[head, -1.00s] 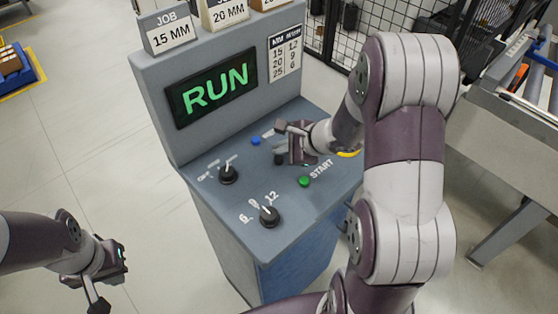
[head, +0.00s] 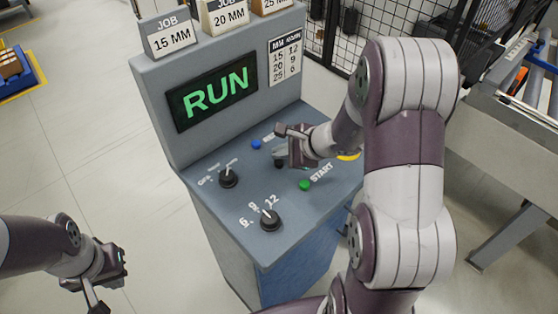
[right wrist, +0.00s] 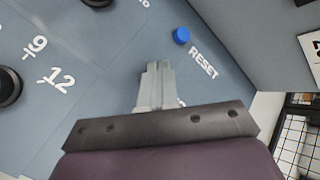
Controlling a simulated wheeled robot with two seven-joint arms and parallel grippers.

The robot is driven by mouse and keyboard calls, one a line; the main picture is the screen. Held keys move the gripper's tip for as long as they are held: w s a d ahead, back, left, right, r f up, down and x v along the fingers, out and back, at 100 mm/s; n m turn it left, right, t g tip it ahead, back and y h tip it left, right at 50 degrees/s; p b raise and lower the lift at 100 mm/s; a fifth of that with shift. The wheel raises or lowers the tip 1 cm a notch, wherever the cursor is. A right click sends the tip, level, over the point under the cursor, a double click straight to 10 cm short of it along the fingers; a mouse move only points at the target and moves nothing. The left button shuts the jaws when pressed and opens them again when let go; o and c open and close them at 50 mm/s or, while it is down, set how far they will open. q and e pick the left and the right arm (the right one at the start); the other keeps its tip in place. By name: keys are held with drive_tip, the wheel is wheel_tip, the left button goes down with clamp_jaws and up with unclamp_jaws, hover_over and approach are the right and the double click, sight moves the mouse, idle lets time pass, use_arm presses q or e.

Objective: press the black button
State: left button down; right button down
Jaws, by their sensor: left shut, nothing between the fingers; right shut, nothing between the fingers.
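A small dark round shape, apparently the black button (head: 279,163), shows on the sloping panel between the blue and green buttons. My right gripper (head: 279,152) is over the panel, its fingers shut and empty, partly covering that shape. I cannot tell whether they touch it. In the right wrist view the right gripper's shut fingers (right wrist: 158,70) point at the panel near the blue RESET button (right wrist: 181,36), and the black button is hidden. My left gripper (head: 96,298) is shut at the lower left, away from the console.
The console panel (head: 210,205) also carries the blue RESET button (head: 255,143), the green START button (head: 305,184) and two black knobs (head: 228,177) (head: 270,219). A yellow part (head: 348,156) is partly behind my right arm. The screen (head: 212,88) reads RUN.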

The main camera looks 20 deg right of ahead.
sight(282, 164)
drive_tip(key=shift+f, duration=0.1)
idle(0.7)
drive_tip(key=shift+f+b, duration=0.35)
drive_tip(key=shift+b, duration=0.25)
drive_tip(key=shift+f+b, duration=0.45)
drive_tip(key=shift+b, duration=0.15)
idle(0.4)
drive_tip(key=shift+r, duration=0.15)
drive_tip(key=shift+r+p, duration=0.65)
drive_tip(key=shift+r, duration=0.1)
wheel_tip(282, 164, up, 5)
drive_tip(key=p, duration=0.4)
idle(0.9)
